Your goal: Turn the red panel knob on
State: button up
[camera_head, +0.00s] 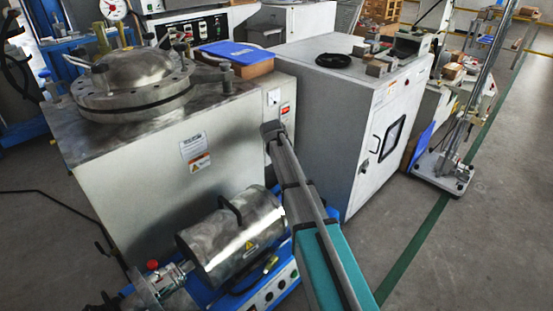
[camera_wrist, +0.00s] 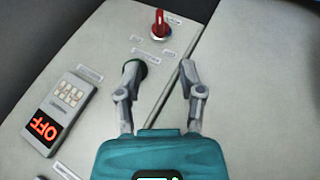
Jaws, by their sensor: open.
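The red panel knob (camera_wrist: 159,24) is near the top of the wrist view, on a pale panel face (camera_wrist: 110,40). Its red handle stands on a round metallic base. My gripper (camera_wrist: 160,72) is open and empty, its two fingertips apart and below the knob in the picture. Neither finger appears to touch the knob. A display on a grey unit (camera_wrist: 72,98) reads OFF in red.
A round green-edged part (camera_wrist: 142,68) is mostly hidden behind the left finger. A panel seam runs right of the knob. A metal cylinder with a handle (camera_head: 235,235) stands low before the cabinet. A white cabinet (camera_head: 335,120) stands to the right.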

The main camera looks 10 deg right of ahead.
jog(key=shift+b+x, duration=3.85)
jog(key=shift+x, duration=1.3)
jog(key=shift+d, duration=0.1)
grip_shut()
